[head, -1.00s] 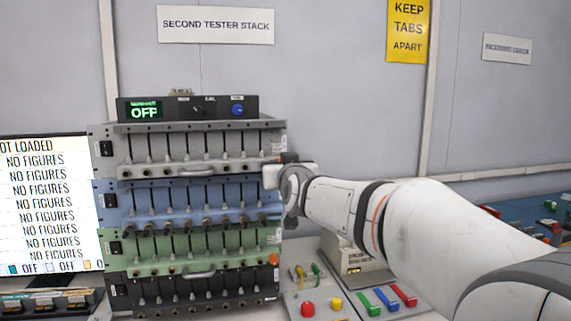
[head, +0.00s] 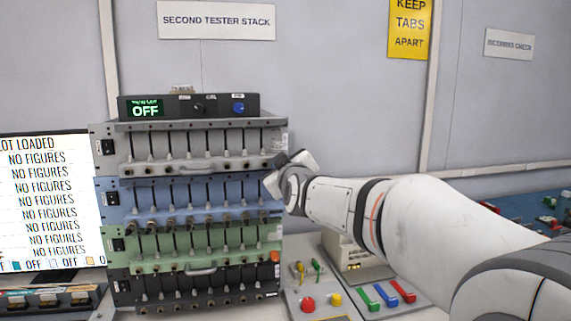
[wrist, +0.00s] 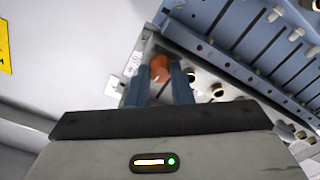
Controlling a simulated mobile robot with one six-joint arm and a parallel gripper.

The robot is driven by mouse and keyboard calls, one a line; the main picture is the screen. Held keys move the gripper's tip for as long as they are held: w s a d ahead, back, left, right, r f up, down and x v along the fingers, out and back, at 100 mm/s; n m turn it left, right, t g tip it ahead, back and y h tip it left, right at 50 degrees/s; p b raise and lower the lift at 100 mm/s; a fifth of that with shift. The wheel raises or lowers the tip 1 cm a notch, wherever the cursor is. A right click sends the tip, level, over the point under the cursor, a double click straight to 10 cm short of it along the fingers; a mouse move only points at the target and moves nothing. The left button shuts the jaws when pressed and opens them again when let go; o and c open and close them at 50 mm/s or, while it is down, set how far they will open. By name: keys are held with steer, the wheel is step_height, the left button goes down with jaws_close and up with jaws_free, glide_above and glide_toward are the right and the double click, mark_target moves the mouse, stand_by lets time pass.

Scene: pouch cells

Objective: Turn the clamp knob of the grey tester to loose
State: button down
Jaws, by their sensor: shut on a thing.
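The grey tester (head: 141,148) is the top wide unit of the stack in the head view, just under the black control box. Its orange clamp knob (wrist: 159,66) shows in the wrist view, at the end of the grey panel. My gripper (wrist: 162,76) has its two blue-grey fingers on either side of the knob, shut on it. In the head view my gripper (head: 281,166) is at the grey tester's lower right end, tilted, and hides the knob there.
The blue tester (head: 150,197) sits directly below, then the green tester (head: 150,242) with its own orange knob (head: 275,257), then a black one. A black control box (head: 215,106) reading OFF is on top. A bench with coloured levers (head: 383,296) lies right.

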steer(key=shift+d+f, duration=0.1)
steer(key=shift+f, duration=0.15)
steer(key=c, duration=1.5)
jaws_free()
steer(key=shift+w, duration=0.15)
steer(key=shift+o, duration=1.1)
steer(key=shift+r, duration=0.15)
steer(key=v, duration=0.8)
